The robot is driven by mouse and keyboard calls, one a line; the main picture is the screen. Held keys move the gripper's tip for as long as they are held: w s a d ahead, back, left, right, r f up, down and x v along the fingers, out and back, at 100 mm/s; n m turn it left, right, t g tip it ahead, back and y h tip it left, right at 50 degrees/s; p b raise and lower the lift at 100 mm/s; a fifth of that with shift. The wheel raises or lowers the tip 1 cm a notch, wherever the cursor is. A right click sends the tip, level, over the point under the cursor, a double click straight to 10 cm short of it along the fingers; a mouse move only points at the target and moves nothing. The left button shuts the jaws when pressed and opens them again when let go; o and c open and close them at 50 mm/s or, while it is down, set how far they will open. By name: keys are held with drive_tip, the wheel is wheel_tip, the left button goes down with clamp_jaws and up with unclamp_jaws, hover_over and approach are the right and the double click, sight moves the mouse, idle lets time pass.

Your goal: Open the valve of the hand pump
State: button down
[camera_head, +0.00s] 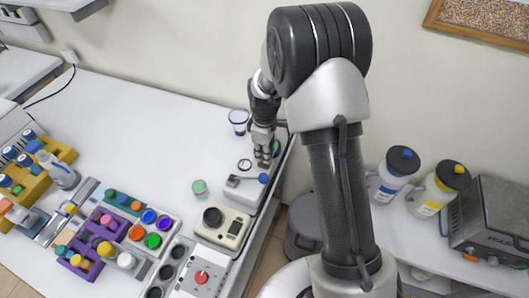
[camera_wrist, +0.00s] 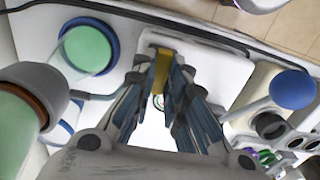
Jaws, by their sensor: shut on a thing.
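The hand pump (camera_head: 240,187) is a pale grey unit near the right edge of the white bench, with a lever ending in a blue ball (camera_head: 264,178). In the wrist view the blue ball (camera_wrist: 292,88) is at the right, and the pale pump body (camera_wrist: 222,68) lies beyond my fingers. My gripper (camera_head: 263,156) points down at the back end of the pump. In the wrist view my gripper (camera_wrist: 166,78) is closed on a small brass-yellow part (camera_wrist: 161,70), which looks like the valve. The fingers hide most of it, so its turn position cannot be told.
A blue-rimmed cup (camera_head: 239,117) stands just left of my gripper. A green-topped jar (camera_head: 200,188) and a beige instrument (camera_head: 222,228) stand nearby. In the wrist view a grey-collared vessel (camera_wrist: 35,88) is close at left. The bench middle is clear.

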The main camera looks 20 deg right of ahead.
drive_tip(key=c, duration=1.6)
unclamp_jaws()
drive_tip(key=shift+r, duration=0.15)
wheel_tip(320, 180, up, 12)
drive_tip(key=s+r+m+t+b, duration=0.15)
drive_tip(key=s+r+m, duration=0.35)
drive_tip(key=s+r, duration=0.75)
drive_tip(key=s+m+t, duration=0.3)
drive_tip(key=s+m, duration=0.3)
drive_tip(key=s, duration=0.9)
drive_tip(key=shift+s+f+b, duration=0.2)
drive_tip(key=shift+f+b, duration=0.2)
